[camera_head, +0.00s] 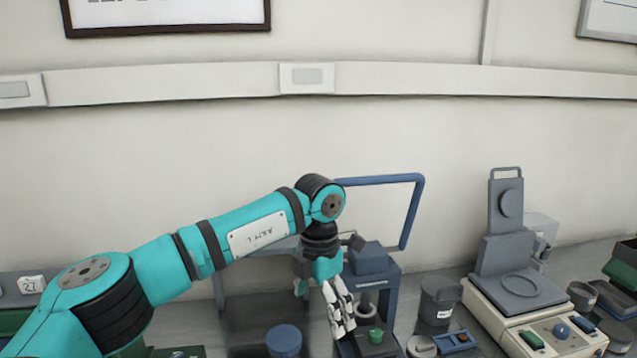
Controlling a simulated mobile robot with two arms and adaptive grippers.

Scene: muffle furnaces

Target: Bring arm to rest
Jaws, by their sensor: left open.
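My left arm reaches in from the lower left, teal with black joints. My left gripper (343,328) points down over the bench, in front of a blue-grey device (372,258) with a handle-like blue frame. Its fingers are close beside a small green piece (376,335) on the device's dark base; I cannot tell whether they touch. I see nothing held in the fingers. My right gripper is out of view.
A beige device with a raised grey lid and plate (518,290) stands at the right. A dark grey pot (438,300) and a blue round container (284,340) stand on the bench.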

